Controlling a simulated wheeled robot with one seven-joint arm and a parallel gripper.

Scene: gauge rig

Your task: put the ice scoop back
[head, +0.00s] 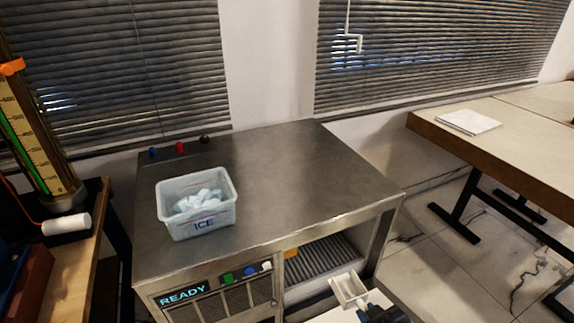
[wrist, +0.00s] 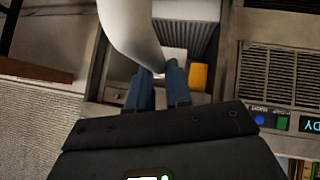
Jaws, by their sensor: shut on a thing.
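The pale ice scoop (head: 348,288) shows at the bottom of the head view, in front of the open bay of the steel ice machine (head: 290,190). My gripper (head: 372,306) is shut on its handle end, and the bowl points up and left. In the wrist view my gripper (wrist: 163,85) shows two dark blue fingers close together. A smooth white shape runs from the top edge down to them; I cannot tell whether it is the scoop. The dark jaws hide much of the grip. A clear bin (head: 188,226) marked ICE, with ice in it, stands on the machine top.
The open bay has a ribbed grey floor (head: 325,262) and an orange block (head: 291,253) at its upper left. A READY panel with buttons (head: 250,272) is left of it. A table (head: 530,150) stands right, a wooden bench (head: 75,260) left. Most of the machine top is clear.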

